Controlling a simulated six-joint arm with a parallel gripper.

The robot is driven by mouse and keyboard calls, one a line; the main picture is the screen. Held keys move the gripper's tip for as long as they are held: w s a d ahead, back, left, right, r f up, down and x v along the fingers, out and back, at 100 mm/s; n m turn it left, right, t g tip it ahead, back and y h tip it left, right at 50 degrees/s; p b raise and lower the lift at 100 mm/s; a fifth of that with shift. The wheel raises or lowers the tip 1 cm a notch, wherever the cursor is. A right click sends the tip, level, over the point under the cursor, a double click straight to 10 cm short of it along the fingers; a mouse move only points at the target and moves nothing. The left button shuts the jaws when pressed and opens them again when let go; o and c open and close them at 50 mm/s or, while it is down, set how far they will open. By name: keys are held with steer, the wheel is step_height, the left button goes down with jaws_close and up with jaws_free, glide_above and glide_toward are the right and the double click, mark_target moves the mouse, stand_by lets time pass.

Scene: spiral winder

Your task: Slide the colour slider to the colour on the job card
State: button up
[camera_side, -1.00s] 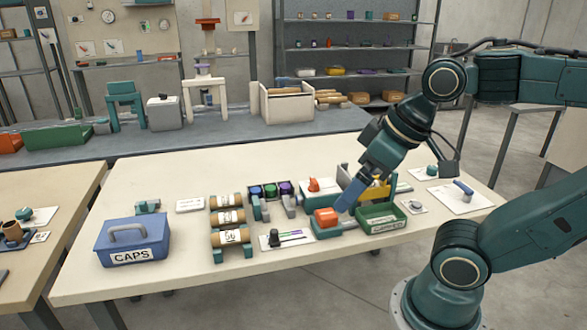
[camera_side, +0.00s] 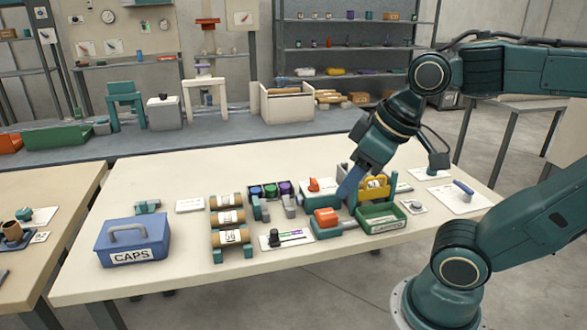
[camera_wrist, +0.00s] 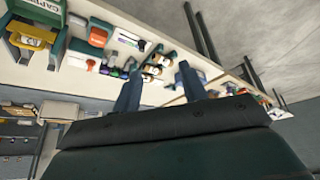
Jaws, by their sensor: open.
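The likely colour slider is a small white plate (camera_side: 288,238) with a dark knob and green and purple strips, near the table's front edge. It also shows in the wrist view (camera_wrist: 131,40), at the top middle. Which colour the knob marks is too small to tell. A flat white card (camera_side: 190,205) lies left of the roll rack; its print is unreadable and I cannot tell if it is the job card. My gripper (camera_side: 346,197) is right of the slider, above and just behind an orange block. Its blue fingers stand apart and empty in the wrist view (camera_wrist: 157,82).
The orange block (camera_side: 327,216) sits on a teal base. A green bin (camera_side: 381,219) and a yellow part (camera_side: 376,188) stand right of it. The roll rack (camera_side: 231,237) and coloured cups (camera_side: 270,190) lie left. A blue CAPS box (camera_side: 132,243) stands far left.

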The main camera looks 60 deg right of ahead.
steer(key=w+d+n+g, duration=0.2)
steer(key=w, duration=0.5)
steer(key=n+g, duration=0.3)
steer(key=n, duration=0.3)
glide_above(274, 231)
step_height(274, 231, down, 13)
steer(key=shift+d+f+n, duration=0.1)
steer(key=shift+f+n, duration=0.2)
steer(key=shift+f, duration=0.15)
steer(key=shift+f, duration=0.15)
step_height(274, 231, down, 14)
steer(key=shift+r, duration=0.25)
jaws_close()
